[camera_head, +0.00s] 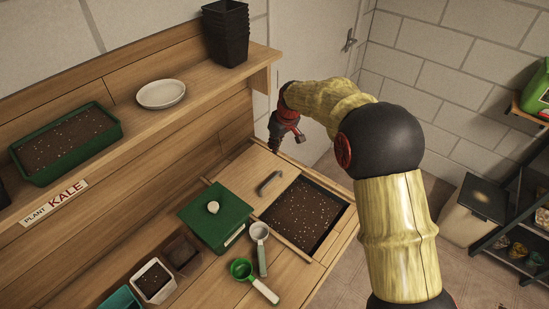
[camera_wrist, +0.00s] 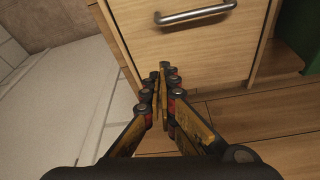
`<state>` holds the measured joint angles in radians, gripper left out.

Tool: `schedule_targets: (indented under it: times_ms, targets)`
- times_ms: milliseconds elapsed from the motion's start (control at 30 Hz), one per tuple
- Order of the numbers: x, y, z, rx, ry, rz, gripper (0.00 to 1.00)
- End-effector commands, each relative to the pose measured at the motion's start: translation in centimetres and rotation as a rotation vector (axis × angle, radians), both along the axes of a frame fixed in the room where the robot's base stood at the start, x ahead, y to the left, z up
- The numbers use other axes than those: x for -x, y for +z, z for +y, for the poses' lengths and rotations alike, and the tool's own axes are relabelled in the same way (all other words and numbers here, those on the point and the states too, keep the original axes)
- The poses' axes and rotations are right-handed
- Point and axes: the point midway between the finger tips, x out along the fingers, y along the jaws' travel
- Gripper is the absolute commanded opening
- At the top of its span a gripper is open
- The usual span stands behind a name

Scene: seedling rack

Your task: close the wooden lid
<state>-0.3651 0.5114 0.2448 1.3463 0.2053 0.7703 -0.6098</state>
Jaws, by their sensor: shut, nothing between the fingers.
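The wooden lid (camera_head: 240,176) is a light wood panel with a curved metal handle (camera_head: 270,182). It covers the back left part of a bench bin, and dark soil (camera_head: 303,214) shows in the uncovered front right part. In the wrist view the lid (camera_wrist: 195,55) and its handle (camera_wrist: 195,15) are at the top. My gripper (camera_head: 274,147) is at the far end of the lid, on the side away from the soil. In the wrist view my gripper (camera_wrist: 162,72) has its fingertips together by the lid's edge. I cannot tell whether they touch it.
A green box with a knob (camera_head: 220,228) stands close beside the lid. A grey scoop (camera_head: 259,245) and a green scoop (camera_head: 252,278) lie near the bin. The shelf above holds a white dish (camera_head: 161,94), black pots (camera_head: 226,35) and a green planter (camera_head: 65,145).

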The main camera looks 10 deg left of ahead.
Motion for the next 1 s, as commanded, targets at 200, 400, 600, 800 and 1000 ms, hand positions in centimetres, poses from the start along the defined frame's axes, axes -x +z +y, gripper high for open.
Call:
schedule_targets:
  times_ms: [200, 400, 600, 800, 1000]
  targets:
    - [-0.5, -3.1, 0.6, 0.001, -0.001, 0.003, 0.0]
    - [-1.3, -6.6, 1.4, 0.001, -0.001, 0.003, 0.0]
    - [-1.9, -9.5, 2.2, 0.001, -0.001, 0.002, 0.0]
    - [-0.5, -8.8, 0.4, 0.001, -0.003, 0.001, 0.0]
    - [0.5, -8.6, -0.6, 0.0, -0.003, 0.001, 0.0]
